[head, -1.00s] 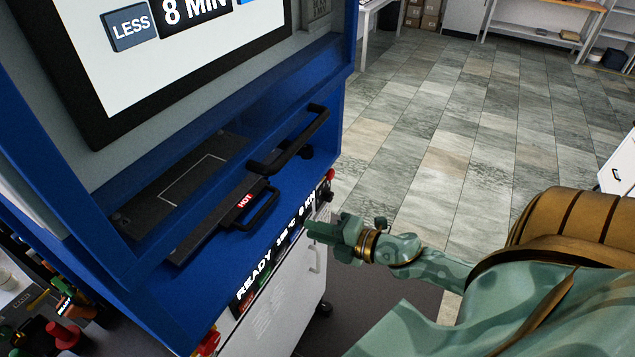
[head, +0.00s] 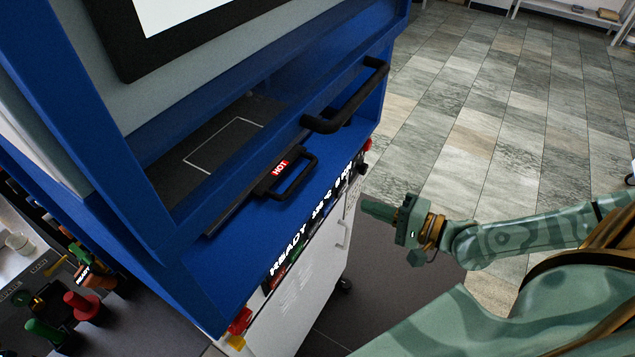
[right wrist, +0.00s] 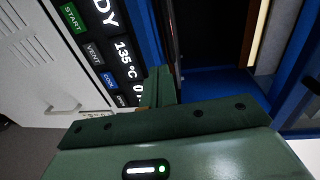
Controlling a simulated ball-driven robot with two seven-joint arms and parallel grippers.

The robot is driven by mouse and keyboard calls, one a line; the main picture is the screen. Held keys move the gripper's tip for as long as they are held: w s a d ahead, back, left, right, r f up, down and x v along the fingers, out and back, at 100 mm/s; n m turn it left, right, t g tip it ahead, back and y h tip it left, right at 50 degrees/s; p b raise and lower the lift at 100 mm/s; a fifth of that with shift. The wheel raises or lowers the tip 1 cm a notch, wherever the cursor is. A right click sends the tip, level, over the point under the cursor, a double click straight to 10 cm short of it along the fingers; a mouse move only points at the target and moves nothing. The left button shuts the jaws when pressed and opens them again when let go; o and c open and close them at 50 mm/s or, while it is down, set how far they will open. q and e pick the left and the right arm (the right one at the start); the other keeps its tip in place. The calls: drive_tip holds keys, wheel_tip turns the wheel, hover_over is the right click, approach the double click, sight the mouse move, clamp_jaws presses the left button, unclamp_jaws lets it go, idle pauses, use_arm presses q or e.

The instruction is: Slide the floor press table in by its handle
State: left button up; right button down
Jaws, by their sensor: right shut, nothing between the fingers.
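The floor press (head: 240,262) is a tall blue machine on the left of the head view. Its table (head: 205,150) is a dark plate with a white outline, inside the press opening. The table's black handle (head: 295,180), beside a red HOT label, stands at the front edge above the control strip. My right gripper (head: 370,208) is shut and empty, right of and lower in the picture than the handle, apart from it, near the right end of the control strip. In the right wrist view its green fingers (right wrist: 160,88) are together beside the press panel. My left gripper is not in view.
A larger black bar handle (head: 345,105) sits on the press above the table handle. The lettered control strip (head: 310,222) runs along the front, over a white cabinet (head: 300,300). Red and green knobs (head: 80,305) stand at lower left. Tiled floor to the right is open.

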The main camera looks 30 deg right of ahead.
sight(303, 179)
drive_tip(key=x, duration=0.4)
drive_tip(key=r+p+x, duration=0.1)
drive_tip(key=x, duration=0.8)
drive_tip(key=shift+w+a+r, duration=0.1)
drive_tip(key=shift+w+a, duration=0.15)
drive_tip(key=shift+w, duration=0.05)
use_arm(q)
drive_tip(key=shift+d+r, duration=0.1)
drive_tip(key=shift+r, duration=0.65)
use_arm(e)
drive_tip(key=shift+w, duration=0.1)
drive_tip(key=shift+r+x, duration=0.1)
drive_tip(key=shift+x, duration=0.75)
drive_tip(key=shift+r+x, duration=0.15)
drive_tip(key=shift+x, duration=0.75)
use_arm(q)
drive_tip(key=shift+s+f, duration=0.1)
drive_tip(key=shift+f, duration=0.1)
use_arm(e)
drive_tip(key=shift+r, duration=0.1)
